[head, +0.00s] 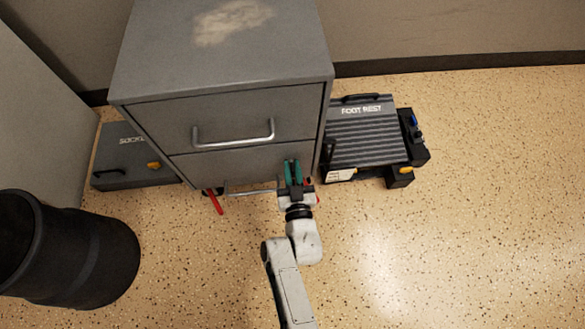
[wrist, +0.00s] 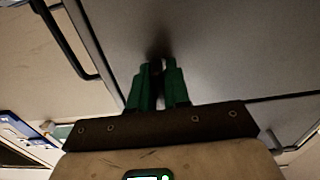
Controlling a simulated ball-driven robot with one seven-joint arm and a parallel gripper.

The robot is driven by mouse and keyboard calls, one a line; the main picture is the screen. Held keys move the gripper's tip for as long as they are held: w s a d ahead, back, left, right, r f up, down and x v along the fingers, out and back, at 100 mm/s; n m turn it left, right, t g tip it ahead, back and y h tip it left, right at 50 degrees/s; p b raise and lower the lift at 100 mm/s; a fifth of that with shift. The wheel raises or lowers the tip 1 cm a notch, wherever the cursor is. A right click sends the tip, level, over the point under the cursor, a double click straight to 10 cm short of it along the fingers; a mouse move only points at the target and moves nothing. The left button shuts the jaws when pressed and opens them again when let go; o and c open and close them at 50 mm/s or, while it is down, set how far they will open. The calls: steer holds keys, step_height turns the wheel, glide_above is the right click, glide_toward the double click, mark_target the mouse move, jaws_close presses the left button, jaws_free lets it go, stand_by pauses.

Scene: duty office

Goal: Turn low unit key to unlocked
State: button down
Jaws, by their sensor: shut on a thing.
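The low unit is a grey metal cabinet (head: 250,102) with two drawers, against the back wall. My gripper (head: 292,163), with green fingers, is at the right part of its lower drawer front (head: 235,167). In the wrist view my gripper (wrist: 157,65) has its fingertips close together against the grey front. They are shut on a small dark piece between them, which appears to be the key. The fingers hide most of it and the lock around it, so I cannot tell which way the key is turned.
A bar handle (head: 233,140) sticks out from the upper drawer. A foot rest (head: 362,135) stands right of the cabinet, a dark case (head: 125,172) left. A black bin (head: 95,255) stands at the lower left. A red rod (head: 215,201) shows below the cabinet. The right floor is clear.

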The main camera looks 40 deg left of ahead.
steer(key=shift+f, duration=0.1)
steer(key=c, duration=1.2)
jaws_free()
steer(key=shift+d, duration=0.1)
steer(key=p+v, duration=0.4)
steer(key=v, duration=0.6)
steer(key=shift+s+d, duration=0.2)
steer(key=shift+s, duration=0.15)
